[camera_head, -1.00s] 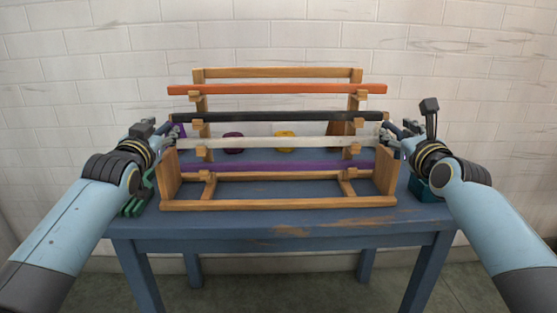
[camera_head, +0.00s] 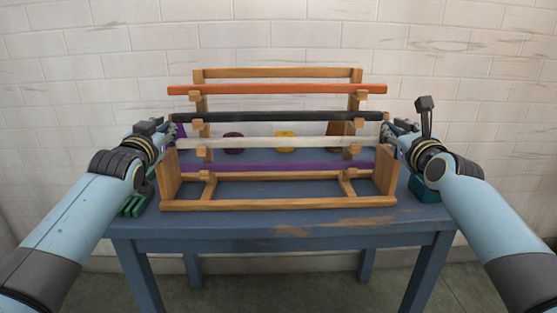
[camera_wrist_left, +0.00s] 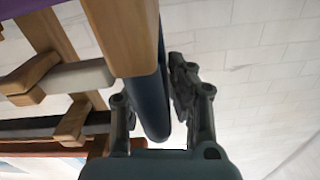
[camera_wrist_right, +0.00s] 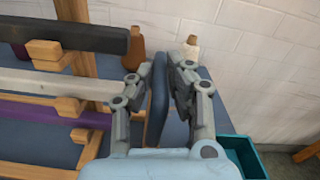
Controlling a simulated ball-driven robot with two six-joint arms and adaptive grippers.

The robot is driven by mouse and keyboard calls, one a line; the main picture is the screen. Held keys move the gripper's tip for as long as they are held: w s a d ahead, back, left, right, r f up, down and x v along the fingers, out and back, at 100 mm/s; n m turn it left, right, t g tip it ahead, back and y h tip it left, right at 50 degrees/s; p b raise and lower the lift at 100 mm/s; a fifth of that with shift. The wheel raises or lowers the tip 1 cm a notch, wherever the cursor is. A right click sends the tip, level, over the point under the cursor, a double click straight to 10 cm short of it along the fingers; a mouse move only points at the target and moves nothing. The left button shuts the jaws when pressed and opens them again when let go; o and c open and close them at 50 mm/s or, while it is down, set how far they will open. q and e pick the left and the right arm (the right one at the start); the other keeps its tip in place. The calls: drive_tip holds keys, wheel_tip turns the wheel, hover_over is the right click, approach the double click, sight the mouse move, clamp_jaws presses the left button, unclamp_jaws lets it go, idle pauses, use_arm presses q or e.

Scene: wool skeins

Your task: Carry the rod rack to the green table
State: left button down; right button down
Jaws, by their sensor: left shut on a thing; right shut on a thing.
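The rod rack (camera_head: 280,204) is a wooden frame standing on a blue table (camera_head: 285,235). It bears orange (camera_head: 275,89), black (camera_head: 275,117), white (camera_head: 275,142) and purple (camera_head: 275,166) rods in tiers. My left gripper (camera_head: 173,137) is at its left end, shut on a dark blue handle (camera_wrist_left: 150,108) beside the wooden side. My right gripper (camera_head: 392,133) is at its right end, shut on the matching dark blue handle (camera_wrist_right: 158,100). The fingers show on both sides of each handle in the wrist views. No green table is in view.
Purple (camera_head: 233,142) and yellow (camera_head: 285,142) skeins lie behind the rods. A green object (camera_head: 136,206) and a teal box (camera_head: 426,192) flank the rack. Brown (camera_wrist_right: 134,50) and white (camera_wrist_right: 192,50) objects stand farther back. A white brick wall (camera_head: 280,35) is behind the table.

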use_arm(q)
drive_tip(key=shift+r, duration=0.15)
use_arm(e)
drive_tip(key=shift+r, duration=0.15)
